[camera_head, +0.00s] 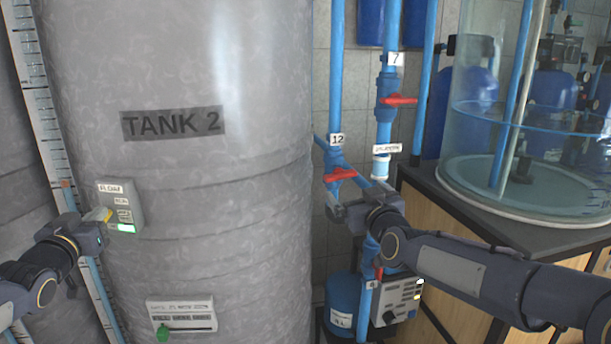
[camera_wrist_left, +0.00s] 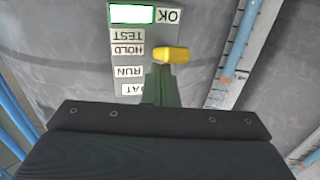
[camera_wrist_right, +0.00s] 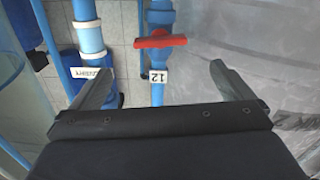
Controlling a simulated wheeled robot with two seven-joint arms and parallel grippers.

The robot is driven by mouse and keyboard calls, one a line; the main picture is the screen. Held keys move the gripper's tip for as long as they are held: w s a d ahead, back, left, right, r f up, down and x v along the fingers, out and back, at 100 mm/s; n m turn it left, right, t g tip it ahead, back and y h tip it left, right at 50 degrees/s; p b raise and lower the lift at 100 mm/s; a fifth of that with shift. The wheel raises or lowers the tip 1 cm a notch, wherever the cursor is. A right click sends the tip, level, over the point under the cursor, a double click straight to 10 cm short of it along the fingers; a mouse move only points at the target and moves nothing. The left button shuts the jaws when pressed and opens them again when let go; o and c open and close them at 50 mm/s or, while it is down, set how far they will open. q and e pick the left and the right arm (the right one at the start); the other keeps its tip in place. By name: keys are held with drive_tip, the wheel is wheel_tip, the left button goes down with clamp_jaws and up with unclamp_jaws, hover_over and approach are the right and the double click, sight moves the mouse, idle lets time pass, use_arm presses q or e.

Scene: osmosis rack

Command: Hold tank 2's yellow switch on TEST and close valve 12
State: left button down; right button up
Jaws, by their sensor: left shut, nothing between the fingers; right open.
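Tank 2 (camera_head: 200,60) carries a grey switch box (camera_head: 125,195) with a lit green lamp. The yellow switch (camera_head: 97,215) shows at the box's left side. In the left wrist view, the yellow switch (camera_wrist_left: 172,55) lies beside the HOLD label (camera_wrist_left: 127,49), next to TEST (camera_wrist_left: 127,36). My left gripper (camera_wrist_left: 158,68) is shut and empty, its tips at the switch; contact is unclear. Valve 12's red handle (camera_head: 340,174) lies crosswise to its blue pipe; it also shows in the right wrist view (camera_wrist_right: 160,41). My right gripper (camera_head: 335,205) is open below the handle, its fingers (camera_wrist_right: 163,78) apart.
Valve 7's red handle (camera_head: 399,100) is on the neighbouring pipe, above and right. A clear cylinder (camera_head: 470,150) stands on a dark-topped wooden cabinet (camera_head: 425,195) at right. A panel with a green knob (camera_head: 163,332) sits low on tank 2. A grey control box (camera_head: 400,297) is below my right arm.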

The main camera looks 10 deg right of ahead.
sight(342, 177)
use_arm(q)
drive_tip(key=shift+f, duration=0.1)
use_arm(e)
drive_tip(key=w, duration=1.1)
drive_tip(key=shift+w+f, duration=0.1)
drive_tip(key=shift+w, duration=0.2)
drive_tip(key=c, duration=1)
drive_tip(key=shift+m, duration=0.8)
drive_tip(key=o, duration=1)
drive_tip(key=s, duration=1.2)
